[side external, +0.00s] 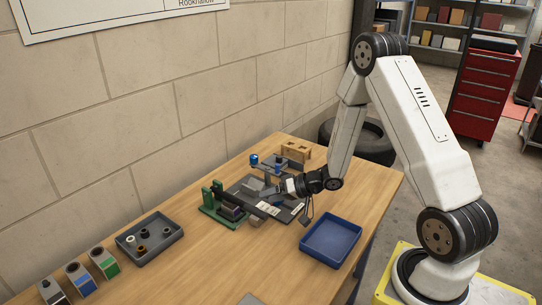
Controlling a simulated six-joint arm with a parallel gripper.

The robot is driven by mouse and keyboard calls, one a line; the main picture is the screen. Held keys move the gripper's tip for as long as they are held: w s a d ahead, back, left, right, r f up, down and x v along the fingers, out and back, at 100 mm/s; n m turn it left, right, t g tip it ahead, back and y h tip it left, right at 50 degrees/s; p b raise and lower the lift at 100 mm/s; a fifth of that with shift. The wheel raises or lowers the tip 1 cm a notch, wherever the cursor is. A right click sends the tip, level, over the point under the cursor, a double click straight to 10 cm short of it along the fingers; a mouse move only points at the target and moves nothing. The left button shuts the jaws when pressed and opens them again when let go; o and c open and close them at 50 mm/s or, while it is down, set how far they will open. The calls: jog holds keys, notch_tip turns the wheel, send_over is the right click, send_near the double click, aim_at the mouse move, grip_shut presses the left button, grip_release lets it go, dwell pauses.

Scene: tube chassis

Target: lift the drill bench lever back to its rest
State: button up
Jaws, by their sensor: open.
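A dark bench fixture (290,212) with light labels on its front edge stands on the wooden table, below the arm's end. A green stand (216,203) with two uprights and a purplish block is at its left side. Small parts with blue tops (254,160) stand at the back of the fixture. I cannot tell for sure which part is the drill bench lever. My gripper (272,192) is low over the middle of the fixture, pointing left, and is open. Its fingers are small here, and I cannot tell whether they touch anything.
A blue tray (332,256) lies right of the fixture, empty. A grey tray (130,251) with small round parts is at the left, near several coloured bins (80,279). A wooden block with holes (296,150) stands behind. The wall borders the table; its front middle is clear.

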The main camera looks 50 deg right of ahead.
aim_at(257, 212)
jog(key=s+y, duration=0.1)
jog(key=s+f+m+y, duration=0.1)
jog(key=s+y, duration=0.1)
jog(key=shift+f+m+t+y, duration=0.2)
jog(key=shift+m+t+y, duration=0.1)
jog(key=shift+s+m+y, duration=0.4)
jog(key=shift+s+y, duration=0.35)
jog(key=shift+y, duration=0.15)
jog(key=shift+a, duration=0.1)
jog(key=shift+x, duration=3.9)
jog(key=shift+c, duration=0.2)
grip_shut()
